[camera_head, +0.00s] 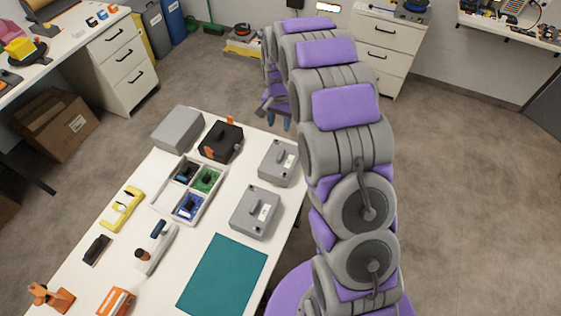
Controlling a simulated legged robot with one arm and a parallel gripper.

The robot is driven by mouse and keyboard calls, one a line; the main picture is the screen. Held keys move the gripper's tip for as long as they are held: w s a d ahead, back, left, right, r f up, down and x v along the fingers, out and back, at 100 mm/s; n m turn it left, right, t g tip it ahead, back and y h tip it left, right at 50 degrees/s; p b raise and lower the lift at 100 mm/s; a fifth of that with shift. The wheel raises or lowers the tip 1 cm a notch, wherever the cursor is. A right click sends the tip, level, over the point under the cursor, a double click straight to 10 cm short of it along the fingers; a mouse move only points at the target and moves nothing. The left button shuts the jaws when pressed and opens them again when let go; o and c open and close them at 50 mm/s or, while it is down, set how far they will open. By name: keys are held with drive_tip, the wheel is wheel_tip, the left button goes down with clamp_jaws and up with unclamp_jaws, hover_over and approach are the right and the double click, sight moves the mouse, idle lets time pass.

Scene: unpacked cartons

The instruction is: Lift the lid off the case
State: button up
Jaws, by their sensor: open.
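Two grey cases stand on the white table. One case (245,222) is near the table's right edge, and the other case (272,172) is behind it. Each has a flat grey lid with a dark raised handle and a small white label on top. Both lids look seated. I cannot tell which case the task means. My gripper (273,113) is open, small and partly hidden behind my arm. It hangs near the table's far right corner, beyond both cases and apart from them.
A black box (220,141) with orange parts, a plain grey box (175,130) and a divided tray (179,197) stand left of the cases. A teal mat (223,275) lies in front. Floor right of my arm is clear.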

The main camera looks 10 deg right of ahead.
drive_tip(key=b, duration=0.2)
hover_over(281, 153)
drive_tip(key=f, duration=0.8)
drive_tip(key=a+f, duration=0.1)
drive_tip(key=f, duration=0.3)
drive_tip(key=shift+d+f, duration=0.3)
drive_tip(key=shift+f, duration=0.05)
wheel_tip(281, 153, down, 5)
drive_tip(key=shift+d+r+b, duration=0.15)
drive_tip(key=shift+b, duration=0.25)
drive_tip(key=shift+r, duration=0.1)
clamp_jaws()
